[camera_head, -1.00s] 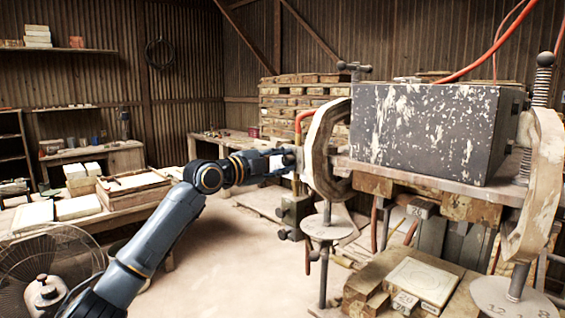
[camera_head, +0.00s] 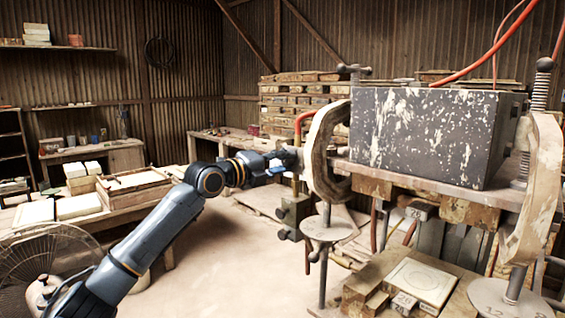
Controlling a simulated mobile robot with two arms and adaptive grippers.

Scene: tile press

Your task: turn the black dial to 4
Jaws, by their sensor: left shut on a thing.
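My left gripper (camera_head: 286,161) is at the left side of the tile press, close to the rim of its worn round end frame (camera_head: 325,150). It is shut on a small dark thing that fits the black dial. The fingers hide most of it, and no number or pointer on it can be read. My left arm reaches in from the lower left. My right gripper is not in view.
The dark, paint-flecked press box (camera_head: 430,135) stands on a plank to the right. Below the gripper are a grey valve (camera_head: 292,212) and a round plate (camera_head: 327,228). A fan (camera_head: 45,262) stands at lower left. The floor between is mostly clear.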

